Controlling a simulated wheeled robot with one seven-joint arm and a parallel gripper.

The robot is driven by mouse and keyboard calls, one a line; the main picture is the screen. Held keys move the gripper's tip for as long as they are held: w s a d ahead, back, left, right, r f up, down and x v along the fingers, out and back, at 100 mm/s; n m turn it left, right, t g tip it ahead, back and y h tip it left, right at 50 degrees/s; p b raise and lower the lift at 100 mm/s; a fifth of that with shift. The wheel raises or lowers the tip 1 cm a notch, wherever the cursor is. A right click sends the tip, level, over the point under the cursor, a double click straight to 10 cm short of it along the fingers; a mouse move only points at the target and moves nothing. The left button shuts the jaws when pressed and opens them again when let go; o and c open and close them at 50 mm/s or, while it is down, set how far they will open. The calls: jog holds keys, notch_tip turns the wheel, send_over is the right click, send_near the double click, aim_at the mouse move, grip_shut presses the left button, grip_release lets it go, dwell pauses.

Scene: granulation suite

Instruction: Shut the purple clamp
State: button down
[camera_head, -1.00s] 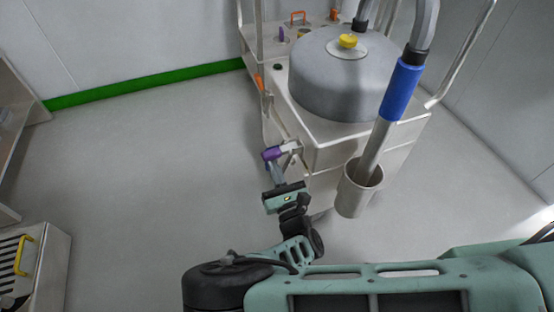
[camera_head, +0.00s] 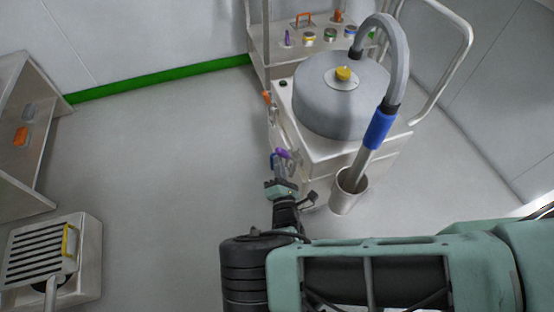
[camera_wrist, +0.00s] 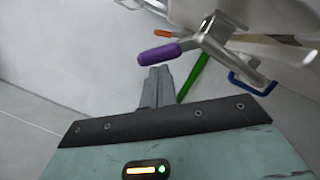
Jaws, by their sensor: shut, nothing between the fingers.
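The purple clamp (camera_wrist: 160,54) has a purple grip on a metal lever and bracket on the cart's side. In the wrist view its grip points left, with the metal bracket (camera_wrist: 220,30) to its right. In the head view the clamp (camera_head: 283,153) is small, just beyond my gripper. My gripper (camera_wrist: 155,85) is shut and empty, its fingertips just below the purple grip in the wrist view. Whether they touch it I cannot tell. In the head view my gripper (camera_head: 279,172) is partly hidden by my own wrist.
A metal cart (camera_head: 330,150) carries a grey domed vessel (camera_head: 325,100). A suction wand (camera_head: 375,135) stands in a cup (camera_head: 343,197) at its front corner. An orange handle (camera_head: 267,98) is farther along the cart's side. A blue handle (camera_wrist: 250,82) is right of the clamp.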

jog(key=r+m+p, duration=0.1)
jog(key=d+r+m+p, duration=0.1)
jog(key=m+p, duration=0.1)
jog(key=shift+w+h+p, duration=0.15)
jog(key=shift+h+p, duration=0.15)
jog(key=shift+w+d+r+p, duration=0.1)
jog(key=shift+d+p, duration=0.1)
jog(key=shift+p, duration=0.3)
jog(key=shift+d, duration=0.15)
